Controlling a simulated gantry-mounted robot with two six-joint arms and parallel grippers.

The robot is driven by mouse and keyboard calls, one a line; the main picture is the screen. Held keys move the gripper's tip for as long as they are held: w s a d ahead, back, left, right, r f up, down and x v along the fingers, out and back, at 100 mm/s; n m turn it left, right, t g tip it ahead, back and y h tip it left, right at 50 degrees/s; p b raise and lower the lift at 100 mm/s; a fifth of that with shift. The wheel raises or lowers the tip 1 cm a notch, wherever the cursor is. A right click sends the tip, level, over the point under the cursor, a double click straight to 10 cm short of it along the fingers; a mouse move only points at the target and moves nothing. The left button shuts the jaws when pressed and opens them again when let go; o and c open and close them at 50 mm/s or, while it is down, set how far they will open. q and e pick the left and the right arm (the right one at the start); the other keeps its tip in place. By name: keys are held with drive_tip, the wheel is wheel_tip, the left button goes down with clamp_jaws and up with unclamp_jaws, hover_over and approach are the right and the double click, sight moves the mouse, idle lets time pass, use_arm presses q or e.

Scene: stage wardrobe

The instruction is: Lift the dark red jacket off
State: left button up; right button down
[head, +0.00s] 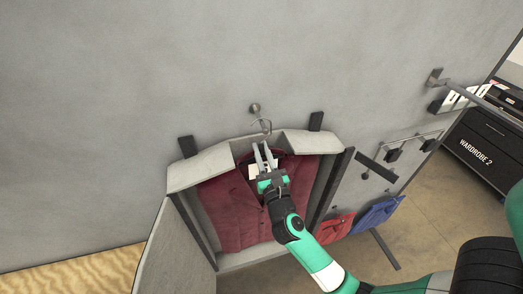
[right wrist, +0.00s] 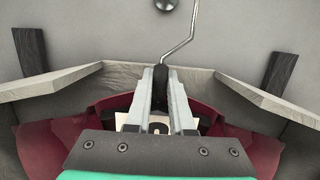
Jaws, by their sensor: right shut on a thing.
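The dark red jacket (head: 231,208) hangs inside an open grey garment case on the wall. Its hanger hook (head: 266,126) rises above the case's top edge, just below a round wall peg (head: 255,108). I cannot tell whether the hook touches the peg. My right gripper (head: 264,156) reaches in from the lower right and is shut on the hanger's dark neck, which shows between the fingers in the right wrist view (right wrist: 160,88). A white tag lies behind the fingers. The jacket's shoulders (right wrist: 107,112) show on both sides, partly hidden by the gripper. My left gripper is not in view.
The grey case (head: 203,170) has raised top flaps and an open door at left. Dark straps (head: 316,121) stand at its top corners. Red (head: 335,228) and blue (head: 377,215) cloths hang to the right. A wall rail (head: 465,88) juts out at upper right.

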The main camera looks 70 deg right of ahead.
drive_tip(key=shift+r+p, duration=0.5)
drive_tip(key=shift+r, duration=0.1)
drive_tip(key=shift+a, duration=0.1)
drive_tip(key=shift+r+v, duration=0.15)
drive_tip(key=shift+v, duration=0.8)
drive_tip(key=shift+r+v, duration=0.2)
drive_tip(key=shift+v, duration=0.7)
drive_tip(key=shift+r+v, duration=0.15)
drive_tip(key=shift+v, duration=0.8)
drive_tip(key=shift+r+v, duration=0.15)
drive_tip(key=shift+v, duration=0.7)
drive_tip(key=shift+r+v, duration=0.15)
drive_tip(key=shift+v, duration=0.65)
drive_tip(key=shift+s, duration=0.1)
drive_tip(key=r+b+v, duration=0.2)
drive_tip(key=r+v, duration=0.1)
drive_tip(key=v, duration=1.2)
drive_tip(key=shift+s+a, duration=0.45)
drive_tip(key=shift+a, duration=0.1)
